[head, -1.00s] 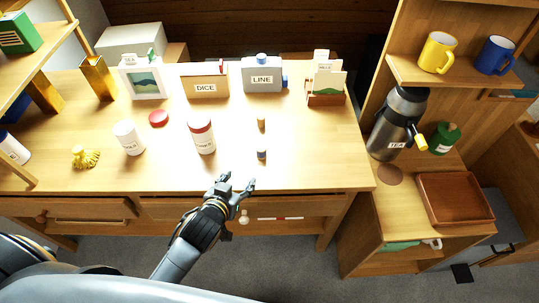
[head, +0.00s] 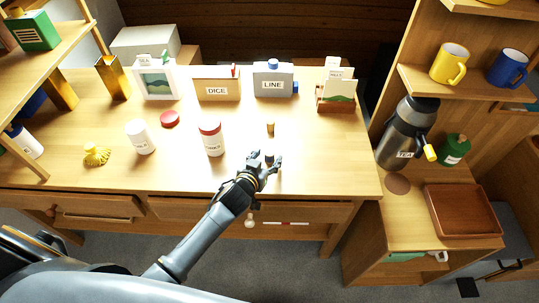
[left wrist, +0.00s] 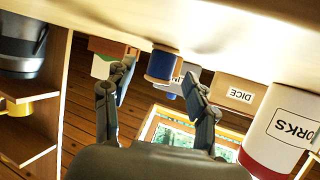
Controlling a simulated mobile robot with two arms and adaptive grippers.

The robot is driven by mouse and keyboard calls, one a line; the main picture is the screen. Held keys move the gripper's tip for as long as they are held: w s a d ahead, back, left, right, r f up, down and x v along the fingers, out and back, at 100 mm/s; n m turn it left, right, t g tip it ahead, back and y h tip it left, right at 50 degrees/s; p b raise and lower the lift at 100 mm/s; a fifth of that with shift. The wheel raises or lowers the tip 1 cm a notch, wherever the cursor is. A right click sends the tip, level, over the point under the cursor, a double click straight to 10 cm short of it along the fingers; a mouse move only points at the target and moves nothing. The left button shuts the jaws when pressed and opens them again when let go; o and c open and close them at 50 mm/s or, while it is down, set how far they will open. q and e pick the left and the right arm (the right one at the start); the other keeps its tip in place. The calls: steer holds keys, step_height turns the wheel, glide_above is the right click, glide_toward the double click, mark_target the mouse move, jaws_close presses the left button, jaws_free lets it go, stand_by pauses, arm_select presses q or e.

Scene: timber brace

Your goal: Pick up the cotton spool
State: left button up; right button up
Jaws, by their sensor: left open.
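In the left wrist view, which is upside down, the blue spool (left wrist: 163,67) shows between and beyond the two open fingers of my left gripper (left wrist: 158,78). I cannot tell whether the fingers touch it. My right gripper is not in view.
A white jar with a red lid (head: 212,139) stands left of my gripper, with another white jar (head: 140,137) further left. The DICE box (head: 217,90), LINE box (head: 273,79) and a card holder (head: 336,95) line the back. The table right of the spools is clear.

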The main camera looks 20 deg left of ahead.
arm_select(q)
steer(key=shift+x, duration=1.45)
steer(key=c, duration=0.9)
steer(key=shift+c, duration=0.2)
steer(key=shift+r, duration=0.15)
